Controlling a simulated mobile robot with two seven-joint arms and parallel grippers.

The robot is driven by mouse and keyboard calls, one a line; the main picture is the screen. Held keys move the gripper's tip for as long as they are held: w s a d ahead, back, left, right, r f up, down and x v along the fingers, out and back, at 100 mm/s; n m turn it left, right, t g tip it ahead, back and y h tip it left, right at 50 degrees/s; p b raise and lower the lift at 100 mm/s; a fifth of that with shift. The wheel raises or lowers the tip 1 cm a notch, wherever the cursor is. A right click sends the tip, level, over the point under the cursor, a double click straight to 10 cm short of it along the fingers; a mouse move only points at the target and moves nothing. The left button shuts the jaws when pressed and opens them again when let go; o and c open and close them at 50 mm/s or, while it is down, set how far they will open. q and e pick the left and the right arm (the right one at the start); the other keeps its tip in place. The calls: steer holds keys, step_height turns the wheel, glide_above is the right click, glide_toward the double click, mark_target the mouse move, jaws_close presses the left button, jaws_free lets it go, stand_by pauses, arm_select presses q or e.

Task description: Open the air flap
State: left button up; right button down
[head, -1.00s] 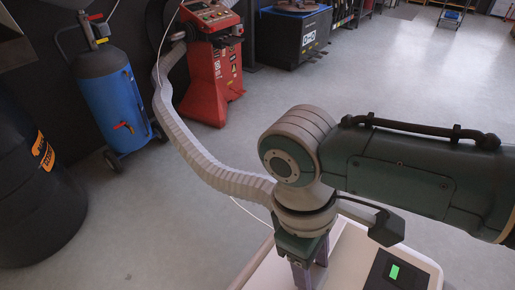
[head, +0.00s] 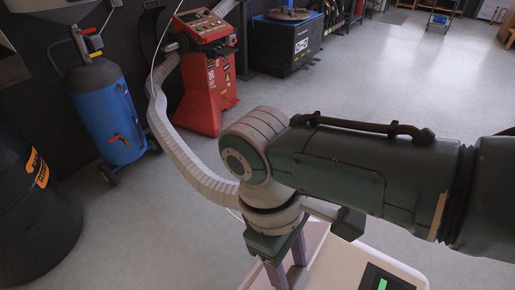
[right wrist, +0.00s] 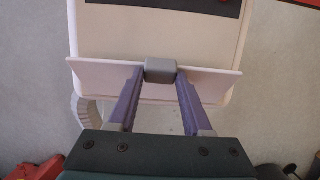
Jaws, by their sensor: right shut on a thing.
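The air flap (right wrist: 90,77) is a pale panel across the near end of a white-cased unit (right wrist: 235,30) in the right wrist view. A small grey handle (right wrist: 161,70) sits at the middle of the flap. My right gripper (right wrist: 161,76) is shut on this handle, with one purple finger on each side. The flap looks tilted out from the casing, but its exact angle is hard to tell. In the head view my right gripper (head: 287,278) points down at the left edge of the white unit (head: 335,262), and the flap is hidden there. My left gripper is not in view.
A white corrugated hose (head: 180,150) runs from behind my wrist towards a red machine (head: 208,90). A blue tank (head: 105,105) and a black barrel (head: 30,205) stand at the left. The grey floor behind the unit is clear.

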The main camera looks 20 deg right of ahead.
steer(key=shift+a+r, duration=0.1)
steer(key=shift+r, duration=0.05)
stand_by(0.8)
steer(key=shift+c, duration=1.6)
jaws_free()
steer(key=p+v, duration=0.2)
steer(key=v, duration=0.7)
steer(key=shift+r, duration=0.35)
